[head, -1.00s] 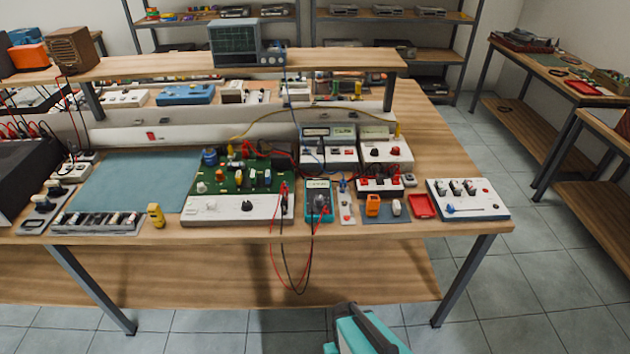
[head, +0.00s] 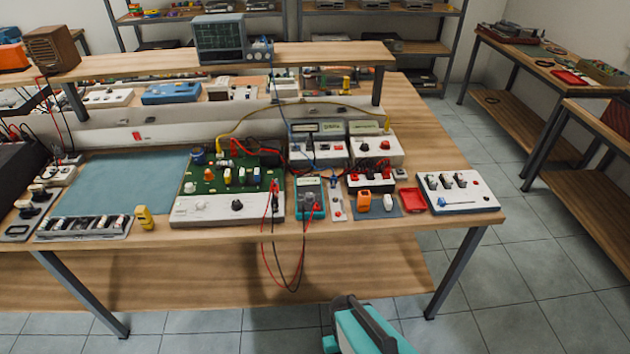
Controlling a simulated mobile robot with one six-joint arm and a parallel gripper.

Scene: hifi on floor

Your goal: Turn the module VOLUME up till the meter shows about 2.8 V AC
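A green circuit board module (head: 212,186) with a white front panel (head: 205,216) sits near the front edge of the bench. A dark knob (head: 237,205) is on the panel. Which control is VOLUME is too small to read. A teal handheld meter (head: 311,197) lies just right of the module. Its display (head: 309,183) is too small to read. Red and black leads (head: 272,240) loop down over the bench edge near the module and meter. My gripper's fingers are not visible; only a teal and dark part of mine shows at the bottom edge, apart from the bench.
An orange block (head: 364,199), a red tray (head: 440,198) and a white switch panel (head: 456,191) lie to the right. A blue-grey mat (head: 120,182) is bare at left. Floor is clear in front.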

